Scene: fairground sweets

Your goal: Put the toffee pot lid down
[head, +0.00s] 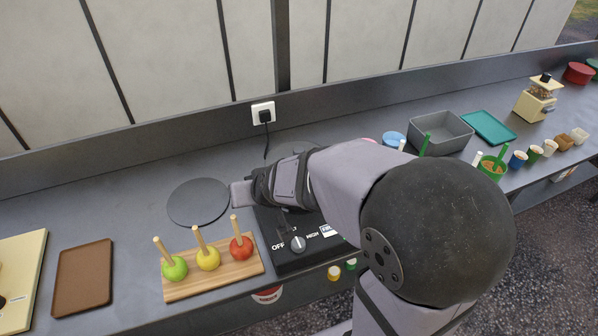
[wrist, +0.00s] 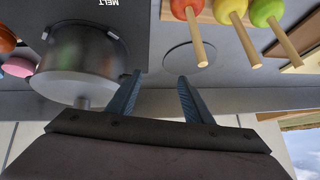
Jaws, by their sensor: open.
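The toffee pot (wrist: 85,50) is a grey metal cylinder on the black melting unit (head: 293,262). In the wrist view, which is upside down, the pale grey lid (wrist: 70,87) appears to lie on its top, with a knob pointing away from it. A flat dark grey disc (head: 199,202) lies on the counter left of the unit. It also shows in the wrist view (wrist: 190,57). My gripper (wrist: 160,75) is open and empty, beside the pot and apart from the lid, over the disc side.
A wooden board (head: 212,282) with three toffee apples on sticks stands in front of the disc. A brown tray (head: 83,278) lies further left. A grey bin (head: 440,132), teal tray (head: 489,127) and several small cups are to the right. A wall socket (head: 263,112) is behind.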

